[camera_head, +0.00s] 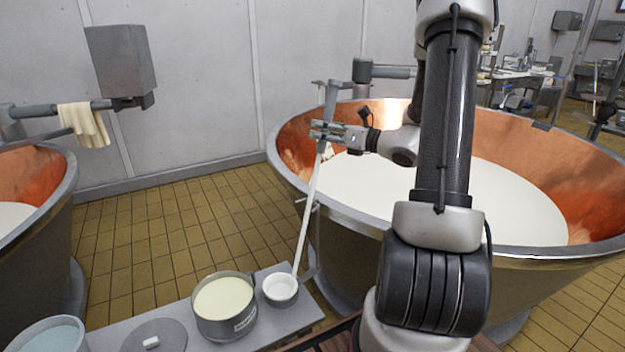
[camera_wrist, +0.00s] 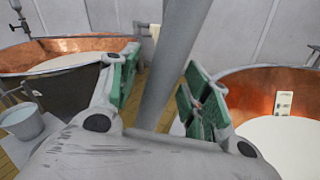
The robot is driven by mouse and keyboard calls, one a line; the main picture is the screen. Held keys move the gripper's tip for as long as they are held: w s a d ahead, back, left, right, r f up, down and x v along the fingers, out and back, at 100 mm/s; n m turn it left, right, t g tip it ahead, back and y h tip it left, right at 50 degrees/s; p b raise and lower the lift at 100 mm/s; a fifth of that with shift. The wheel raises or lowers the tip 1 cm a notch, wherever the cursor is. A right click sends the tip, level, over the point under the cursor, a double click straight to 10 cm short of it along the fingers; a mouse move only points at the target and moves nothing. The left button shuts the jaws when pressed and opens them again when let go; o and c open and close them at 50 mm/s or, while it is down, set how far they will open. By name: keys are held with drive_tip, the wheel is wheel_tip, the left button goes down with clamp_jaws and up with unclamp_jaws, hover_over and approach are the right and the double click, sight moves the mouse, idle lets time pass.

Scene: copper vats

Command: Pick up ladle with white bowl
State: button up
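The ladle (camera_head: 308,212) stands tilted, its long pale handle rising from the white bowl (camera_head: 281,288) on the low grey bench. My gripper (camera_head: 317,130) is at the upper part of the handle, in front of the far-left rim of the vat. In the wrist view a grey shaft (camera_wrist: 174,62), apparently this handle, passes between the two green-padded fingers (camera_wrist: 160,78). The fingers are apart, with visible gaps between pads and shaft. The bowl is out of the wrist view.
A pot of cream-coloured liquid (camera_head: 222,308) stands beside the bowl. A large copper vat (camera_head: 545,160) of white liquid lies to the right, another vat (camera_head: 45,172) to the left. A bucket (camera_head: 50,338) is at lower left. Tiled floor is free between the vats.

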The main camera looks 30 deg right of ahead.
clamp_jaws()
drive_tip(key=shift+r, duration=0.1)
wheel_tip(320, 180, up, 17)
idle(0.7)
